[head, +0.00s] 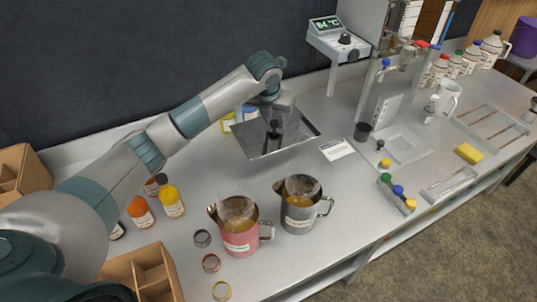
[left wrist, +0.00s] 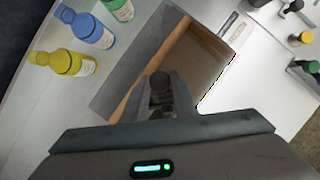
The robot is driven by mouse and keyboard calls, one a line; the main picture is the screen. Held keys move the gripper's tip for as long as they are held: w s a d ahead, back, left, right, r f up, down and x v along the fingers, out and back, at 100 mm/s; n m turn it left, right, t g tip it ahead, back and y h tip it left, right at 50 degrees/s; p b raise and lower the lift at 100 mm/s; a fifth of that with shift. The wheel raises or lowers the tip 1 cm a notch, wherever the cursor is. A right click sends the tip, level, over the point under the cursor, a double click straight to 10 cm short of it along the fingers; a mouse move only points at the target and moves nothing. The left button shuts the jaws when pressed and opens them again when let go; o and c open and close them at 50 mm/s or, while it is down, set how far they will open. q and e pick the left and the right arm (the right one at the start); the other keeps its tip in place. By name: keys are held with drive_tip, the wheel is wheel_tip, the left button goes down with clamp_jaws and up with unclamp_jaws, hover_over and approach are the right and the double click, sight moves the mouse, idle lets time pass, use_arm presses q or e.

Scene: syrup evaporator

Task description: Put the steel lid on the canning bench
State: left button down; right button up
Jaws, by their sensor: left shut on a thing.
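The steel lid (head: 299,131) is a flat, shiny rectangular plate with a dark knob. My left gripper (head: 275,127) is over its middle, shut on the knob. In the left wrist view the lid (left wrist: 205,55) fills the middle and reflects something brown, with the knob (left wrist: 160,82) between the fingers. The lid is over the back part of the long steel bench (head: 340,185); I cannot tell for sure whether it touches the surface. My right gripper is in neither view.
A pink jug (head: 238,243) and a grey jug (head: 297,220) of amber liquid steam in front. Yellow and blue bottles (left wrist: 85,25) are beside the lid. A label card (head: 337,149) lies right; a thermometer stand (head: 337,40) rises behind.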

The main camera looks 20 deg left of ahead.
sight(244, 149)
use_arm(q)
drive_tip(key=s+a+f, duration=0.2)
drive_tip(key=s, duration=0.1)
drive_tip(key=s+a+f, duration=0.1)
drive_tip(key=s+f, duration=0.1)
drive_tip(key=s, duration=0.1)
drive_tip(key=s+a+f, duration=0.2)
drive_tip(key=s, duration=0.2)
drive_tip(key=shift+a+f, duration=0.3)
drive_tip(key=shift+f, duration=0.05)
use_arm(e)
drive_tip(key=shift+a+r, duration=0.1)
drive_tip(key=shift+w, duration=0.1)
